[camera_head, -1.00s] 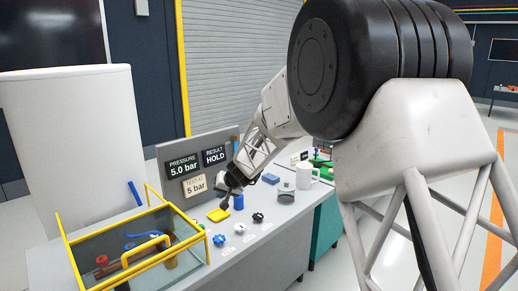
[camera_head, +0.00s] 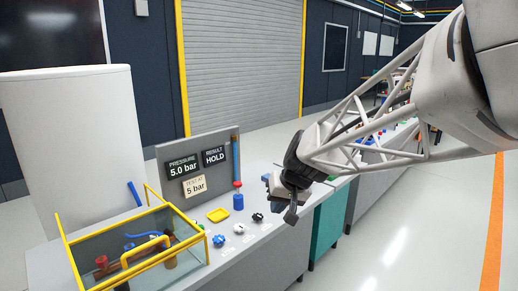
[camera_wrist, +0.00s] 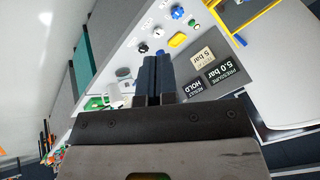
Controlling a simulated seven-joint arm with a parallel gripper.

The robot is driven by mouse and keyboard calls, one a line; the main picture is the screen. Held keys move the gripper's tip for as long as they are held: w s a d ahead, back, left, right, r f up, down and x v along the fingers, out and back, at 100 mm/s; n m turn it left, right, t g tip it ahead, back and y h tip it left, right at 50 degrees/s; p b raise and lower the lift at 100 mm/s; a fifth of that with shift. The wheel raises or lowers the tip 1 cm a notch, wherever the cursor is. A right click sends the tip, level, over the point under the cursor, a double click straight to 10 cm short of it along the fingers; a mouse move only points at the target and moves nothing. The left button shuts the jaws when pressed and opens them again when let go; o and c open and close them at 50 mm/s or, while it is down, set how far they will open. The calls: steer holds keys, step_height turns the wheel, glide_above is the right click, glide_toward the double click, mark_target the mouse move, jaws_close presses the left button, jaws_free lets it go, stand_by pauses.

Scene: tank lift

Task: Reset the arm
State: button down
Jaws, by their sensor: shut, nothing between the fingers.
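My gripper (camera_head: 291,215) hangs in the air at the right part of the grey bench, near its front edge, pointing down. In the wrist view its two dark fingers (camera_wrist: 155,72) lie together, with nothing seen between them. My arm reaches in from the upper right. The test panel (camera_head: 161,165) reads pressure 5.0 bar, result HOLD, test at 5 bar. The glass tank with a yellow frame (camera_head: 122,252) stands on the left of the bench. Inside it are a brown pipe, a red part and a blue lever.
Blue (camera_head: 218,240), white (camera_head: 239,228) and black (camera_head: 257,217) knobs line the bench front. A white mug (camera_wrist: 123,72) shows in the wrist view. The floor at right is clear.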

steer(key=s+d+h, duration=0.1)
steer(key=s+d, duration=0.3)
steer(key=s, duration=0.5)
steer(key=s+d+f+m+h, duration=0.1)
steer(key=s+d+h, duration=0.1)
steer(key=s+d, duration=0.3)
steer(key=s+d+f+g+h, duration=0.1)
steer(key=s+d, duration=0.3)
steer(key=s, duration=0.9)
steer(key=shift+s+d+f+m, duration=0.25)
steer(key=shift+s+d+m, duration=0.15)
